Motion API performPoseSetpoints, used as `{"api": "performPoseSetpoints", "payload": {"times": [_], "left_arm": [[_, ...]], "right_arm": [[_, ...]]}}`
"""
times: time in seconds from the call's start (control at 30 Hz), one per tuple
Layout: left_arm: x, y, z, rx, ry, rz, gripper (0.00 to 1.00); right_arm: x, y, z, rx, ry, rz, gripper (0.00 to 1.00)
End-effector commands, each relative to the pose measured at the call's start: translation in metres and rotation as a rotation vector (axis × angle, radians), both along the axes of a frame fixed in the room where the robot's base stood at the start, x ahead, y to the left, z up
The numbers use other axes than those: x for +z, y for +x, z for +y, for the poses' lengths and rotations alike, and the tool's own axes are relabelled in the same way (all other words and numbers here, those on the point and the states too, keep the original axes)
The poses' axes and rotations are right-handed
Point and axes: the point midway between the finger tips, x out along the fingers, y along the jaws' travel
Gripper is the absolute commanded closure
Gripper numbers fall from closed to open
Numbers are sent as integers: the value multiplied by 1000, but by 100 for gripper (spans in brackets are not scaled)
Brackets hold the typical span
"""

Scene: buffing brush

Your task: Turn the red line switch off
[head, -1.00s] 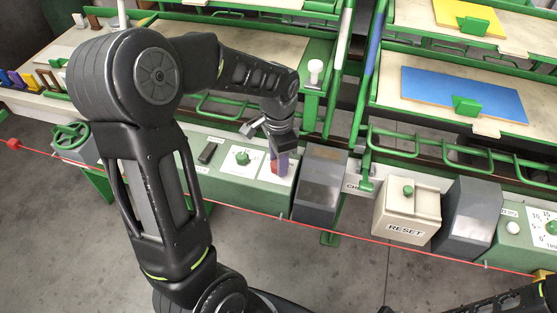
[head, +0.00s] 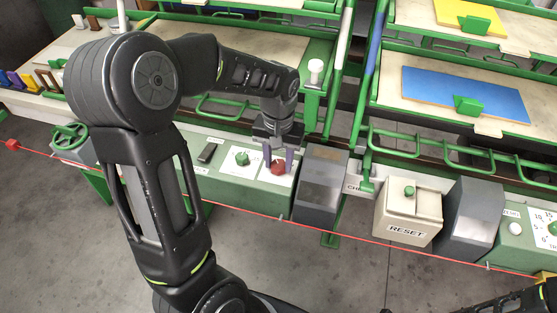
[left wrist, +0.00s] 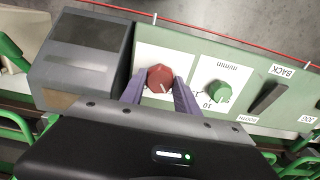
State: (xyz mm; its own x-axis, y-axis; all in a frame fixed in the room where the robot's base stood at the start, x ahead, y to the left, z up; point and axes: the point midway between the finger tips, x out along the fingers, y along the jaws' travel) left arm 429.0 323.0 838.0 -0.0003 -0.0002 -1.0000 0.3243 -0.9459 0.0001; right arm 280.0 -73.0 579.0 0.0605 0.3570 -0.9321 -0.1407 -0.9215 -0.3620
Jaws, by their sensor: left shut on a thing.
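The red line switch (head: 278,168) is a red knob on a white plate on the green control panel in the head view. It also shows in the left wrist view (left wrist: 160,77), with a pale pointer mark near its lower edge. My left gripper (head: 279,160) comes down on it from above, with one purple finger on each side. In the left wrist view the fingers of my left gripper (left wrist: 159,90) are shut on the knob's sides. A dark piece of my right arm shows at the lower right of the head view; its gripper is out of view.
A green dial (head: 242,158) and a dark lever (head: 208,152) sit left of the switch. A grey sloped box (head: 320,184) stands close on its right, then a cream RESET box (head: 408,215). A red cord (head: 345,235) runs along the panel's front.

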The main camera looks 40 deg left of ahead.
Motion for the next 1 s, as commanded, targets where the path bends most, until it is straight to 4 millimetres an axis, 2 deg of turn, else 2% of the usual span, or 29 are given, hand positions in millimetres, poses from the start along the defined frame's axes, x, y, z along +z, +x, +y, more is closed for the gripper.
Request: {"api": "performPoseSetpoints", "payload": {"times": [0.3,0.77,0.8,1.0], "left_arm": [[1,1,0,121,1,-2,100],[1,1,0,136,0,-2,100],[1,1,0,135,0,-2,60],[0,0,0,134,0,-1,43]], "right_arm": [[-1,0,0,0,0,0,100],[-1,0,0,0,0,0,100],[-1,0,0,0,0,0,100],[-1,0,0,0,0,0,100]]}}
